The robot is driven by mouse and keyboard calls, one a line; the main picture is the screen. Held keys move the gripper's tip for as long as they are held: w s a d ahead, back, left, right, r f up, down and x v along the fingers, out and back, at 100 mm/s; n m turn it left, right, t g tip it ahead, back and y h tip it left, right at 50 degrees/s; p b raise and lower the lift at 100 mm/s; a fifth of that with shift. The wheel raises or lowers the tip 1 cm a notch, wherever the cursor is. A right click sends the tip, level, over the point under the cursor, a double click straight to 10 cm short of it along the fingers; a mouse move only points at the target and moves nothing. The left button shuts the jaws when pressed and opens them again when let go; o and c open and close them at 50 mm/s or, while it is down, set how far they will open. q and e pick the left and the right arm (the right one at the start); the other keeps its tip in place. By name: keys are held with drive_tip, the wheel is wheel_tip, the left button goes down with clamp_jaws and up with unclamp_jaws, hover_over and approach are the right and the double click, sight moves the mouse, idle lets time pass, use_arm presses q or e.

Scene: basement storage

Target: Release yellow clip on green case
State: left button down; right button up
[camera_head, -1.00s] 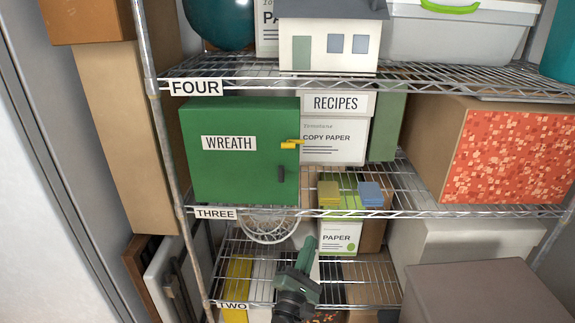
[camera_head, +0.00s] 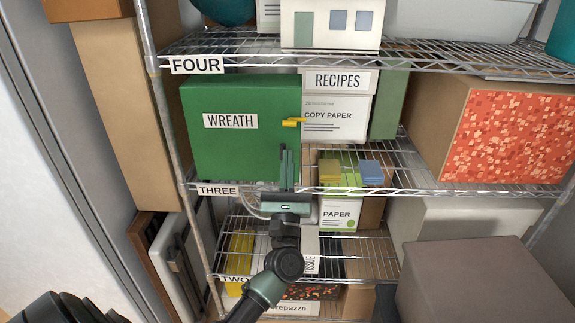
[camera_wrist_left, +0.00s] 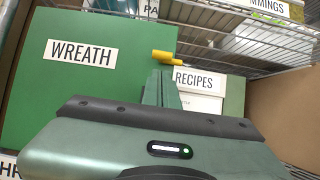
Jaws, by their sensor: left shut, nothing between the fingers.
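The green case (camera_head: 225,150) labelled WREATH stands on shelf three. It also fills the left of the left wrist view (camera_wrist_left: 60,95). The yellow clip (camera_head: 292,122) sticks out at the case's right edge, pointing right; in the left wrist view the clip (camera_wrist_left: 170,57) is just above my fingertips. My left gripper (camera_head: 287,152) points up in front of the case's right edge, below the clip. Its fingers (camera_wrist_left: 162,75) are shut with nothing between them, apart from the clip. The fingers hide the lower right edge of the case. My right gripper is not in view.
Yellow, green and blue blocks (camera_head: 371,172) sit lower right. A large box with an orange mosaic face (camera_head: 505,135) is at right. Wire shelf edges (camera_head: 400,190) run below the case.

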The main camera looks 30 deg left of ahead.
sight(285, 125)
use_arm(q)
drive_tip(key=p+x, duration=0.1)
drive_tip(key=x, duration=0.4)
drive_tip(key=shift+w+a+r, duration=0.15)
drive_tip(key=shift+w, duration=0.1)
